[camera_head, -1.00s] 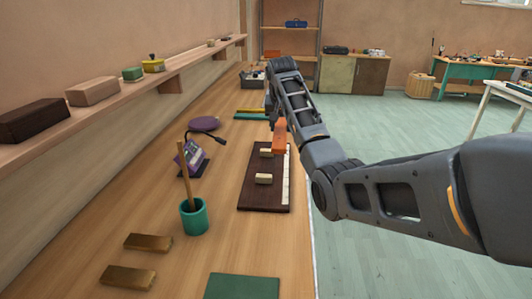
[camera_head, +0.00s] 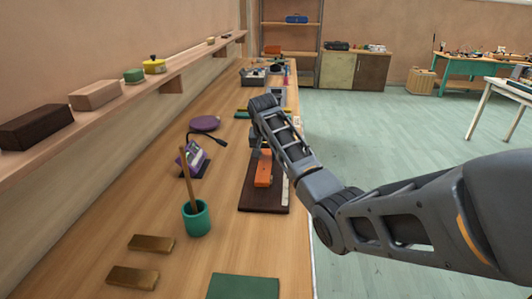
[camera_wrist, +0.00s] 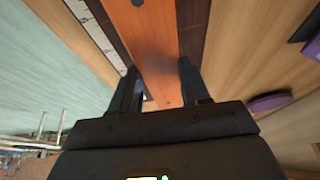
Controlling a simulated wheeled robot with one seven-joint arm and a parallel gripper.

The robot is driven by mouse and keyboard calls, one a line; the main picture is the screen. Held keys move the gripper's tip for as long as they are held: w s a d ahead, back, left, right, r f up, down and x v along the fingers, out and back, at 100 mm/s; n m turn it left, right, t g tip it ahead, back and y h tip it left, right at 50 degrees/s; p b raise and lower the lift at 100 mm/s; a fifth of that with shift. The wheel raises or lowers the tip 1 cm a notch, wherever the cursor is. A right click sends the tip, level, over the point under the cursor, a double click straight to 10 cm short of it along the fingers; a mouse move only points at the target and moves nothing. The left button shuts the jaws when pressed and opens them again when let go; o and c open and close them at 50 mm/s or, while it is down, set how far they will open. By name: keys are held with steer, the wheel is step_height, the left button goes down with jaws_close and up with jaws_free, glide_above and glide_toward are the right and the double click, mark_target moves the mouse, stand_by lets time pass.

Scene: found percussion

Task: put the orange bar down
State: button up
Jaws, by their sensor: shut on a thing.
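The orange bar (camera_head: 263,172) is over the dark brown board (camera_head: 248,198) on the bench, roughly lengthwise along it. Whether it rests on anything or hangs just above cannot be told. In the wrist view the orange bar (camera_wrist: 150,40) runs up between the two black fingers of my gripper (camera_wrist: 157,88), which is shut on it. In the head view my gripper (camera_head: 256,140) is at the bar's far end, partly hidden by my arm. The bar hides the cream blocks on the board.
A teal cup (camera_head: 197,220) with a stick, a purple device (camera_head: 190,160) and brass bars (camera_head: 152,243) stand left of the board. A green mat (camera_head: 243,286) lies in front. A wall shelf (camera_head: 130,92) runs along the left. Bare wood lies between cup and board.

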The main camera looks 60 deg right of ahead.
steer(key=shift+f, duration=0.1)
steer(key=shift+f, duration=0.35)
steer(key=shift+f, duration=0.15)
steer(key=o, duration=1.2)
steer(key=shift+r, duration=0.4)
steer(key=b+v, duration=0.2)
steer(key=v, duration=1)
steer(key=shift+s+r, duration=0.1)
steer(key=shift+r, duration=0.1)
